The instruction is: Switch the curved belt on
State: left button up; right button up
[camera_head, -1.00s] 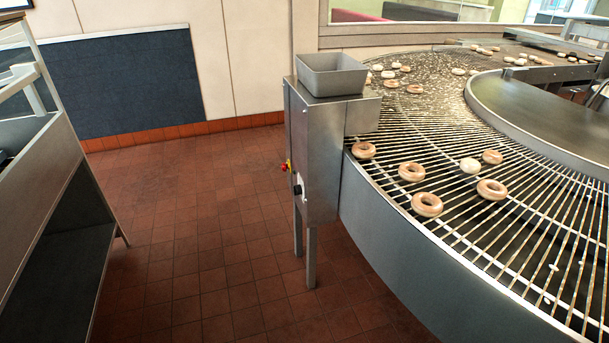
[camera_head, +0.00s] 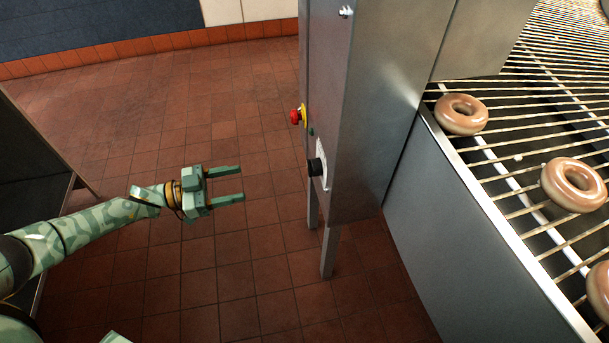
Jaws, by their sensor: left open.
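The curved belt (camera_head: 517,207) is a wire conveyor at the right, with glazed doughnuts (camera_head: 461,114) on it. A grey metal control cabinet (camera_head: 360,110) stands at its near end. On the cabinet's left face are a red emergency button (camera_head: 295,116) on a yellow base, a small dark green button (camera_head: 311,132) and a black rotary knob (camera_head: 315,167) on a white plate. My left gripper (camera_head: 242,183) is open and empty, its two fingers pointing right toward the cabinet. It is left of the knob, with a gap between them. My right gripper is not in view.
The red tiled floor (camera_head: 190,290) is clear between the cabinet and a dark shelf unit (camera_head: 25,150) at the left. The cabinet's metal legs (camera_head: 328,252) reach the floor. A blue panel (camera_head: 90,22) is on the back wall.

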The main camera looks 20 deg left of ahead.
pick_arm(q)
jog(key=d+r, duration=0.1)
jog(key=d, duration=0.1)
jog(key=b, duration=0.1)
send_near(314, 167)
jog(key=w+d+f+b, duration=0.1)
jog(key=w+d+b, duration=0.1)
jog(key=w+d, duration=0.3)
jog(key=shift+w+f+m+g+h, duration=0.3)
jog(key=shift+f+g+h, duration=0.1)
jog(key=c, duration=1)
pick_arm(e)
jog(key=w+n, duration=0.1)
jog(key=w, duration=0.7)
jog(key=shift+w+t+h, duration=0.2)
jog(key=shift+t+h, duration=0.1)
